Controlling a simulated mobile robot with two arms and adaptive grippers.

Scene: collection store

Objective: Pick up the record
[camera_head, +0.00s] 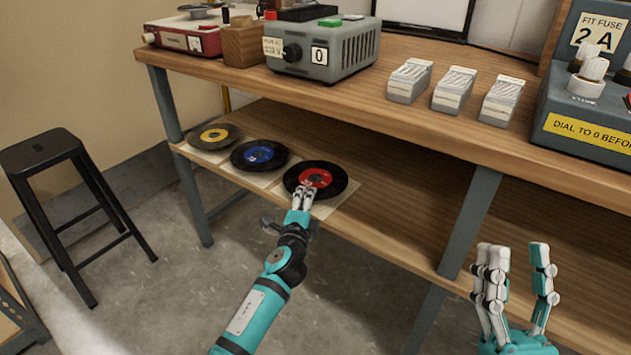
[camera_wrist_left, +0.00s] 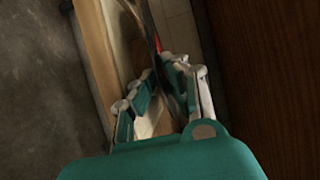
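The record (camera_head: 331,188) with a red label lies flat at the right end of a row of records on the lower shelf, partly over a pale sleeve (camera_head: 341,205). My left gripper (camera_head: 304,190) is at its near edge. In the left wrist view the fingers (camera_wrist_left: 157,68) of this gripper come together at the tips, on both faces of the dark record (camera_wrist_left: 153,38), seen nearly edge-on. They look shut on its rim; the exact contact is small and dim. My right gripper (camera_head: 516,265) is open and empty, in front of the bench at the lower right.
Records with blue (camera_head: 260,155) and yellow (camera_head: 214,137) labels lie to the left. The bench top (camera_head: 345,96) overhangs the shelf, with a leg (camera_head: 470,222) to the right. A black stool (camera_head: 45,155) stands at the left. The shelf right of the record is bare.

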